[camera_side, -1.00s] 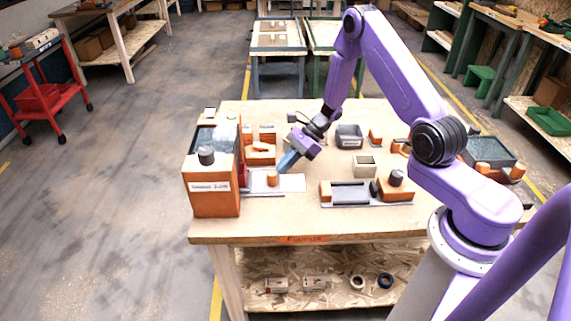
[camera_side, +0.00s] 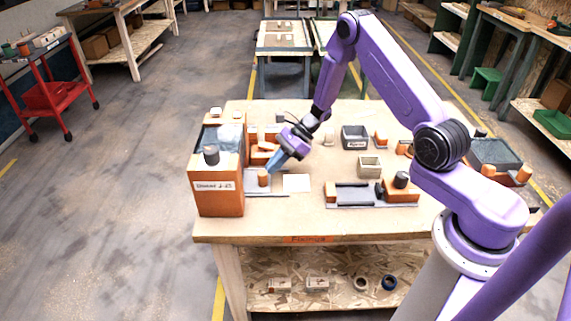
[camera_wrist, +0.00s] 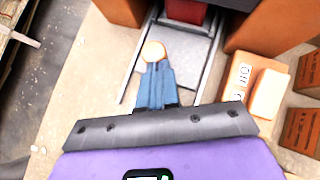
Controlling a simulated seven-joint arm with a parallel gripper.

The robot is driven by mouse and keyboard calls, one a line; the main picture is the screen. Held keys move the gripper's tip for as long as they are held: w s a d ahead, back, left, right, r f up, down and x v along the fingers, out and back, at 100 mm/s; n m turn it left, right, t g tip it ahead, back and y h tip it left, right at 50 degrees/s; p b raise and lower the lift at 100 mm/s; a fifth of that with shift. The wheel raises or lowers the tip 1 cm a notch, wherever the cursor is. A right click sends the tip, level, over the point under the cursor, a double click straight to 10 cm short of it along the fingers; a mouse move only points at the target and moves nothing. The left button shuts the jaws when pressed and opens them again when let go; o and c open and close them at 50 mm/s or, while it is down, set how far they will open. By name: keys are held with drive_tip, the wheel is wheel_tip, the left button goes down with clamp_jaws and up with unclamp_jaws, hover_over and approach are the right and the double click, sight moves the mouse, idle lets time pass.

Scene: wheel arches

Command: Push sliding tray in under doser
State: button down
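The doser (camera_side: 218,195) is the orange box with a dark knob and clear hopper at the left of the table. The sliding tray (camera_side: 254,186) is a flat grey plate at its right side, with an upright orange knob (camera_side: 263,178). In the wrist view the tray (camera_wrist: 178,50) lies between two rails, and the pale top of its knob (camera_wrist: 153,50) shows just beyond my fingertips. My gripper (camera_side: 272,168) has its blue fingers together, pointing down beside the knob on the side away from the doser. The fingertips (camera_wrist: 157,68) appear to touch the knob, not grasp it.
A white patch (camera_side: 297,183) lies right of the tray. A second slide fixture (camera_side: 352,194) with a dark knob stands farther right. Small orange blocks (camera_side: 262,152) stand behind the tray, close to my gripper. A grey bin (camera_side: 355,137) and a pale open box (camera_side: 369,166) stand farther back.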

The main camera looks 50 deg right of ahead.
drive_tip(key=d, duration=0.2)
drive_tip(key=s+d, duration=0.1)
drive_tip(key=d, duration=0.1)
drive_tip(key=shift+s+d, duration=0.1)
drive_tip(key=v, duration=0.9)
drive_tip(key=s+a+r+n+g+h, duration=0.25)
drive_tip(key=s+a+r+n, duration=0.25)
drive_tip(key=s+a+n, duration=0.25)
drive_tip(key=s+a+r+n+g+h, duration=0.2)
drive_tip(key=s+a+r+n+g, duration=0.2)
drive_tip(key=s+a+n, duration=0.4)
drive_tip(key=s+d+r+n+t+h, duration=0.1)
drive_tip(key=s+r+n+t+h, duration=0.1)
drive_tip(key=s+n, duration=0.6)
drive_tip(key=s+d+r+n+t+h, duration=0.1)
drive_tip(key=s+r+n+h, duration=0.1)
drive_tip(key=s+n, duration=0.6)
drive_tip(key=r+n, duration=0.1)
drive_tip(key=n, duration=0.1)
drive_tip(key=shift+s+d+r+n+t, duration=0.15)
drive_tip(key=shift+s+d+n+t, duration=0.05)
drive_tip(key=shift+s+n+t, duration=0.2)
